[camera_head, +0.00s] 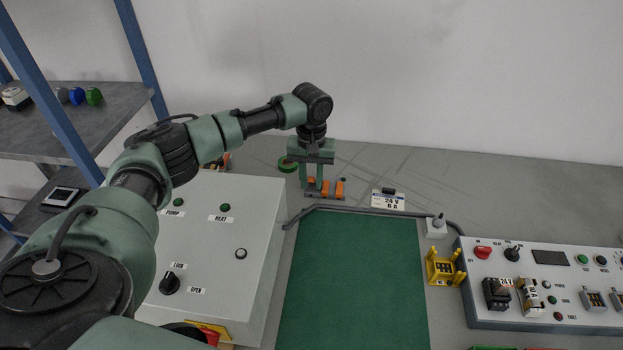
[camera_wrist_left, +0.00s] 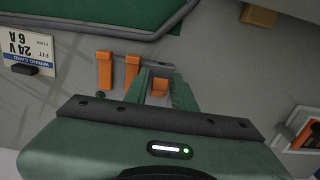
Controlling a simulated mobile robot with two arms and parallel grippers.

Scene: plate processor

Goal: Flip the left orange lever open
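Several orange levers stand in a row on a grey block at the back of the bench. The left orange lever (camera_head: 311,181) is partly hidden by my gripper in the head view; in the left wrist view it (camera_wrist_left: 160,86) shows between the fingertips. The middle lever (camera_head: 325,188) and right lever (camera_head: 340,189) stand free beside it, also seen in the wrist view (camera_wrist_left: 132,70). My left gripper (camera_head: 314,182) points down and is open, one finger on each side of the left lever. Whether a finger touches it is unclear. My right gripper is out of view.
A green mat (camera_head: 355,275) lies in front, bordered by a dark cable (camera_head: 370,211). A grey control box (camera_head: 225,240) is at the left. A label card (camera_head: 388,200) stands right of the levers. A yellow holder (camera_head: 443,268) and a control panel (camera_head: 545,310) are further right.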

